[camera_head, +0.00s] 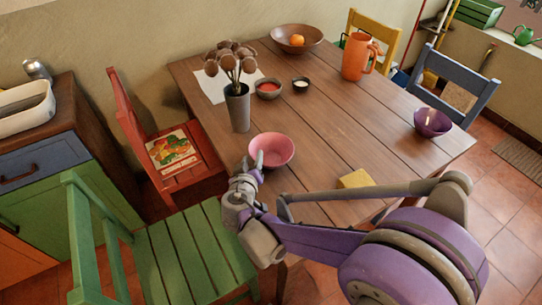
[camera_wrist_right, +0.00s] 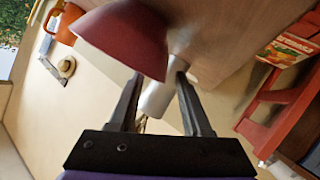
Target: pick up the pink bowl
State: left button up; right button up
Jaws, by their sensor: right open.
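The pink bowl (camera_head: 274,150) sits upright on the wooden table near its left front edge. My right gripper (camera_head: 252,158) is at the bowl's left side, with its fingers pointing up in the head view. In the right wrist view the bowl (camera_wrist_right: 125,38) looks dark pink and fills the upper left. The fingers of my right gripper (camera_wrist_right: 160,77) are apart there, the left fingertip close to the bowl's rim. I cannot tell whether it touches the rim. My left gripper is not in view.
A grey vase (camera_head: 238,108) with brown flower heads stands behind the bowl. A yellow block (camera_head: 356,179) lies to its right, near my arm. A green chair (camera_head: 185,252) and a red chair (camera_head: 190,178) stand close on the left. The table's middle is clear.

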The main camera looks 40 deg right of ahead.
aim_at(271, 155)
jog(key=x, duration=0.4)
jog(key=shift+w+d+f+b, duration=0.15)
jog(key=shift+w+d+b, duration=0.1)
jog(key=shift+b, duration=0.15)
jog(key=shift+s, duration=0.1)
grip_shut()
jog(key=shift+a, duration=0.1)
dwell(0.8)
